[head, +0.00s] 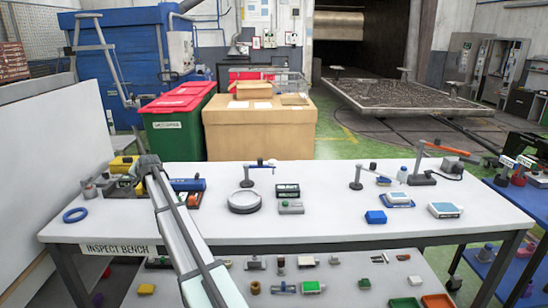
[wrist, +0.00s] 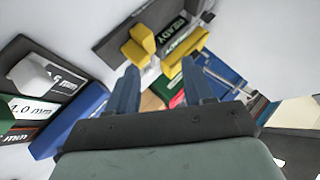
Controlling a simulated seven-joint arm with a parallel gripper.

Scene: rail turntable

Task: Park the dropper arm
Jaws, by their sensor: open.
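Several small swing arms stand on the white bench, and I cannot tell for sure which is the dropper arm. Another thin arm with a blue part (head: 262,163) reaches over near a round grey disc (head: 244,201). My gripper (wrist: 162,88) is open, its two blue-grey fingers apart. Yellow parts (wrist: 178,50) and a dark plate marked READY (wrist: 168,30) lie beyond the fingertips.
Blocks with mm labels (wrist: 35,110) and a blue block (wrist: 68,122) lie left of my fingers. The bench front middle is clear.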

